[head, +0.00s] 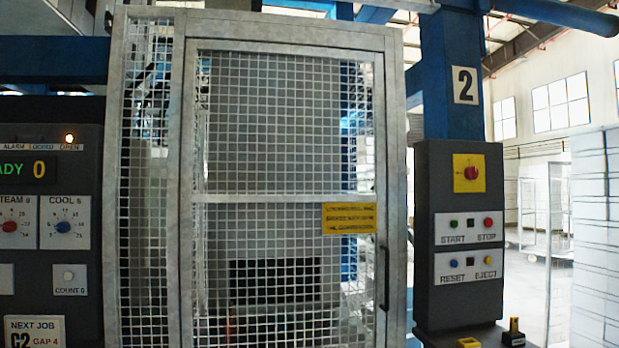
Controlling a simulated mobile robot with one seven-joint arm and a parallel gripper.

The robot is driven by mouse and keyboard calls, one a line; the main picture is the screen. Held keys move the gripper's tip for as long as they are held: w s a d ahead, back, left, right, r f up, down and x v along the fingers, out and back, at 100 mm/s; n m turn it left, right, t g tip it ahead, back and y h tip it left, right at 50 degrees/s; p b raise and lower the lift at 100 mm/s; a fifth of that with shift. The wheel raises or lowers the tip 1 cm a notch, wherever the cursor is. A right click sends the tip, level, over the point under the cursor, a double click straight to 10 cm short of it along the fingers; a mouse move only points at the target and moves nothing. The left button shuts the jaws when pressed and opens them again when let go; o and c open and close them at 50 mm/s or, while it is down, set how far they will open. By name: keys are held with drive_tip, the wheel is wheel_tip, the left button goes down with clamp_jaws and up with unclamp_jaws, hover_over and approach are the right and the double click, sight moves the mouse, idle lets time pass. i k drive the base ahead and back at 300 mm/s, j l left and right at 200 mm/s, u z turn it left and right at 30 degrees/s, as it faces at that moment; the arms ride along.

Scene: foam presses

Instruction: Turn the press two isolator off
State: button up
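The press two isolator (471,173) is a red rotary knob on a yellow square plate, near the top of the dark grey control panel (455,213) at the right. The panel is on a blue column (450,120) that carries a number 2 sign (465,85). The knob is too small for me to tell its position. START (454,223), STOP (488,222), RESET (454,263) and EJECT (490,262) buttons sit below it. I do not make out my gripper in the head view, and nothing covers the isolator.
A closed mesh guard door (290,195) with a yellow notice (349,218) and dark handle (384,278) fills the middle. Another control panel (50,225) is at the left. Small black-and-yellow items (514,333) lie below the press two panel. White stacks (597,230) stand at far right.

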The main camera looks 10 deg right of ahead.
sight(471, 173)
drive_tip(key=z, duration=1.2)
drive_tip(key=i+l, duration=0.8)
drive_tip(key=i+u, duration=0.05)
drive_tip(key=i, duration=0.05)
